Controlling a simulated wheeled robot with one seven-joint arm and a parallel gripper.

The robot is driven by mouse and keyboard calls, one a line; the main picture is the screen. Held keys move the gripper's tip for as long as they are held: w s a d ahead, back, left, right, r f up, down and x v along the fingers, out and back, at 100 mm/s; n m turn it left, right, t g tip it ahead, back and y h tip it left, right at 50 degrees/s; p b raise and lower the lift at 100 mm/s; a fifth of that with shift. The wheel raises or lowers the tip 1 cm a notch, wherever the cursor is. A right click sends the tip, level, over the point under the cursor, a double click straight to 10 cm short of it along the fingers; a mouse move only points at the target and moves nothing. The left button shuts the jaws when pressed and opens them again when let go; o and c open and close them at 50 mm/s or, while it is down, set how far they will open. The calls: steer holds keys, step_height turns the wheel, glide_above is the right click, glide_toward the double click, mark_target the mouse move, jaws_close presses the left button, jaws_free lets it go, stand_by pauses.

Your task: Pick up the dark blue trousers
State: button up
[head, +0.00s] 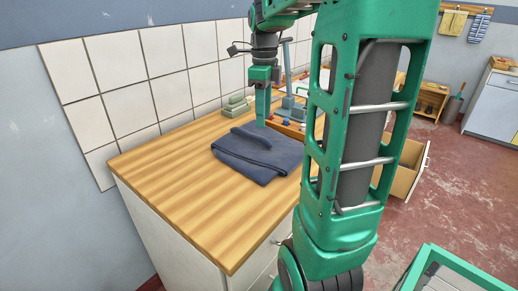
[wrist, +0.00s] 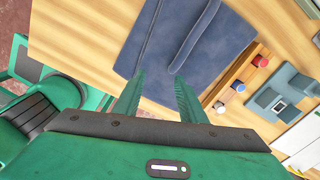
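The dark blue trousers (head: 258,153) lie folded on the wooden worktop in the head view. They also show at the top of the wrist view (wrist: 200,45), with a folded ridge running along them. My gripper (head: 262,118) points down over the far part of the trousers. In the wrist view its two green fingers (wrist: 156,92) are spread apart with a gap between them, and nothing is held. The fingertips overlap the near edge of the trousers in that view. I cannot tell whether they touch the cloth.
A wooden tray with small coloured spools (wrist: 238,87) stands beside the trousers. A grey-blue device (wrist: 272,100) is next to it. Light green folded pieces (head: 237,106) lie by the tiled wall. The worktop's near left (head: 180,190) is clear. A drawer (head: 405,170) stands open at right.

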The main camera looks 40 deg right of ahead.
steer(key=w+d+m, duration=0.2)
steer(key=w+m, duration=0.1)
steer(key=m, duration=0.1)
glide_above(261, 138)
steer(key=f, duration=0.4)
steer(key=shift+s+a+f, duration=0.3)
steer(key=shift+a+f, duration=0.05)
steer(key=shift+f, duration=0.05)
steer(key=shift+w+d+f, duration=0.15)
steer(key=shift+w+f, duration=0.05)
steer(key=shift+f, duration=1.1)
steer(key=shift+w+d+f, duration=0.15)
steer(key=shift+f, duration=1.15)
steer(key=shift+c, duration=0.4)
jaws_close()
